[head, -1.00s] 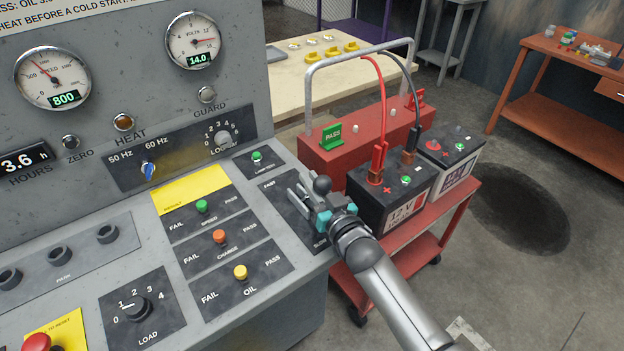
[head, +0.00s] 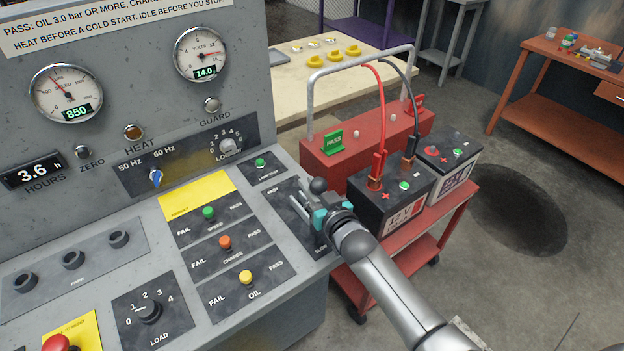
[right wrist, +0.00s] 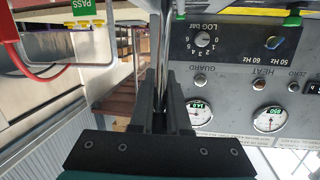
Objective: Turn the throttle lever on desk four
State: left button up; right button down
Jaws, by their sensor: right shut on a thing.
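The throttle lever (head: 319,186) stands at the right end of the grey desk, on a dark plate marked "SLOW" at its near end. Its dark ball knob shows just above my right gripper (head: 310,207). My right gripper is shut on the lever; its fingers hide most of the shaft. In the right wrist view the fingers (right wrist: 161,105) are close together around a thin metal rod (right wrist: 160,50). The speed gauge (head: 66,95) on the panel reads 850. My left gripper is not in view.
A red cart (head: 452,215) with two batteries stands just right of the desk, close beside my right arm. Cables run up from the near battery (head: 385,202). A red stop button (head: 56,343) and a load knob (head: 148,312) are on the desk's near left.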

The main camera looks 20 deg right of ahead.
jog(key=w+p, duration=0.1)
jog(key=w+r+g+p, duration=0.1)
jog(key=w+p, duration=0.1)
jog(key=shift+a+r+g, duration=0.15)
jog(key=shift+a+g, duration=0.2)
jog(key=shift+g, duration=0.05)
jog(key=c, duration=0.9)
grip_release()
jog(key=shift+c, duration=0.2)
jog(key=shift+o, duration=0.9)
jog(key=shift+s+f+h, duration=0.15)
jog(key=shift+f+h, duration=0.1)
jog(key=shift+h, duration=0.05)
jog(key=shift+s, duration=0.1)
